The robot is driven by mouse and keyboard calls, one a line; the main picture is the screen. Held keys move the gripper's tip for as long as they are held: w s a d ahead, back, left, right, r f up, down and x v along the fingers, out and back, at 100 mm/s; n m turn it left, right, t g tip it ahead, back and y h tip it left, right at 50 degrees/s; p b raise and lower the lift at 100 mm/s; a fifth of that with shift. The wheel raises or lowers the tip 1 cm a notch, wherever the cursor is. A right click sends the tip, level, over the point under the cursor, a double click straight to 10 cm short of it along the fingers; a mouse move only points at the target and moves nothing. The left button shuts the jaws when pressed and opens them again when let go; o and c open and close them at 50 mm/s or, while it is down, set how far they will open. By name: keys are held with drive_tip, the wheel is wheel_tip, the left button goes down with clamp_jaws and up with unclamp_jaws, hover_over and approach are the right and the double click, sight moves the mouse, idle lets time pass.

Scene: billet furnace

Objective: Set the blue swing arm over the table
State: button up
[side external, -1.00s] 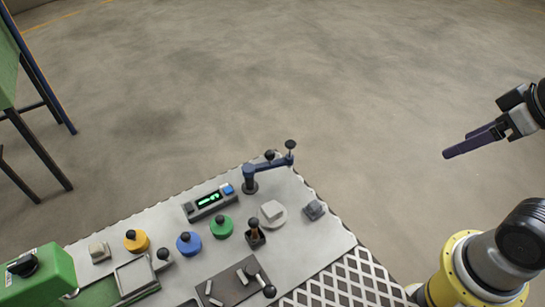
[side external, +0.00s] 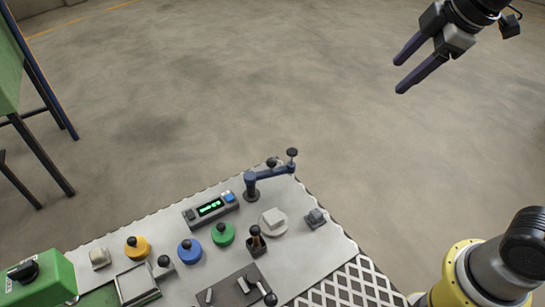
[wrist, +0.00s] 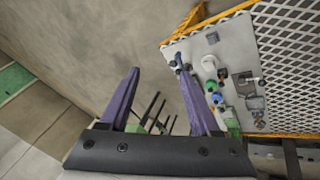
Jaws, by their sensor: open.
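The blue swing arm (side external: 268,172) stands on a dark post near the far corner of the grey table (side external: 297,251). It points right, toward the table's far right edge, with a black knob at its outer end. My gripper (side external: 400,75) is open and empty, high up and well to the right of the swing arm. Its two purple fingers (wrist: 163,88) are spread apart in the wrist view.
The table holds a display box (side external: 210,207), yellow (side external: 137,248), blue (side external: 190,251) and green (side external: 223,235) knobbed discs, a white round dish (side external: 273,223), a small joystick (side external: 256,241) and a green machine (side external: 42,278). A dark-legged stand (side external: 38,130) is at left. Floor beyond is clear.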

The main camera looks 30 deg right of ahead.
drive_tip(key=w+a+f+n, duration=0.2)
drive_tip(key=w+a+n, duration=0.15)
drive_tip(key=w, duration=0.35)
drive_tip(key=n+g, duration=0.3)
hover_over(272, 159)
drive_tip(key=s, duration=0.3)
drive_tip(key=s+f+x, duration=0.1)
drive_tip(key=s+x, duration=0.2)
drive_tip(key=x, duration=2.2)
drive_tip(key=shift+w+f, duration=0.1)
drive_tip(key=shift+f, duration=0.1)
clamp_jaws()
drive_tip(key=shift+r, duration=0.1)
